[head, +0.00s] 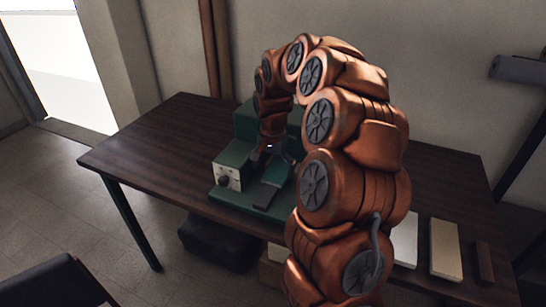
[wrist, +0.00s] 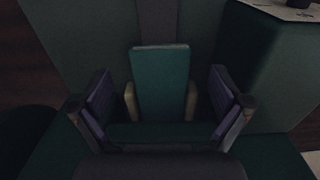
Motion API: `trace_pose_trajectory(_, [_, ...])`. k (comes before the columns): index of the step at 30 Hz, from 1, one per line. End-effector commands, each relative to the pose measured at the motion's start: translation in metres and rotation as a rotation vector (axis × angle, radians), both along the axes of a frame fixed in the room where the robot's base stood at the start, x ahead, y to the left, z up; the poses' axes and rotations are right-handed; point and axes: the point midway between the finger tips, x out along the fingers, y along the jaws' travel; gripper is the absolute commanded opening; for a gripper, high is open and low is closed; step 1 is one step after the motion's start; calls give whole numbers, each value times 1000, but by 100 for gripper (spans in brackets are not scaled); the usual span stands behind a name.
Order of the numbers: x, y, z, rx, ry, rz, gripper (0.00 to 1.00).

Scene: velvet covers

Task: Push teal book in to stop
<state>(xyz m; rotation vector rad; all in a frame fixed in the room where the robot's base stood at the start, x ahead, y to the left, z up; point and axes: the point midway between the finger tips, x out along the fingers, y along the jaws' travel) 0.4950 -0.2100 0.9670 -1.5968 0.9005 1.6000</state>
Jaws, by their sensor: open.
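The teal book (wrist: 160,78) stands in the middle of the wrist view, its flat face toward the camera, between two narrow tan guides (wrist: 131,102). My gripper (wrist: 161,98) is open, with one purple-padded finger on each side of the book and a visible gap to each. A dark green bar crosses in front of the book's lower end and hides it. In the head view my gripper (head: 274,158) is low over the green machine (head: 243,122). My arm covers much of the machine there, and I cannot make out the book.
The machine has a pale control panel with a knob (head: 228,178) and stands on the dark wooden table (head: 150,140). A white board (head: 405,242), a cream board (head: 445,250) and a brown strip (head: 485,262) lie at the front right. The table's left end is clear.

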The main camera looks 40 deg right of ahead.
Motion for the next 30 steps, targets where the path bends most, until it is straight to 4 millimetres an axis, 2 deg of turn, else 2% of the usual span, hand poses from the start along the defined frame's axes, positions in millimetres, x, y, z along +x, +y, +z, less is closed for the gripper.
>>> trace_pose_trajectory(7, [-1, 1, -23, 1, 2, 0, 100])
trace_pose_trajectory(19, [0, 0, -28, 0, -2, 0, 100])
trace_pose_trajectory(30, [0, 0, -27, 0, -1, 0, 61])
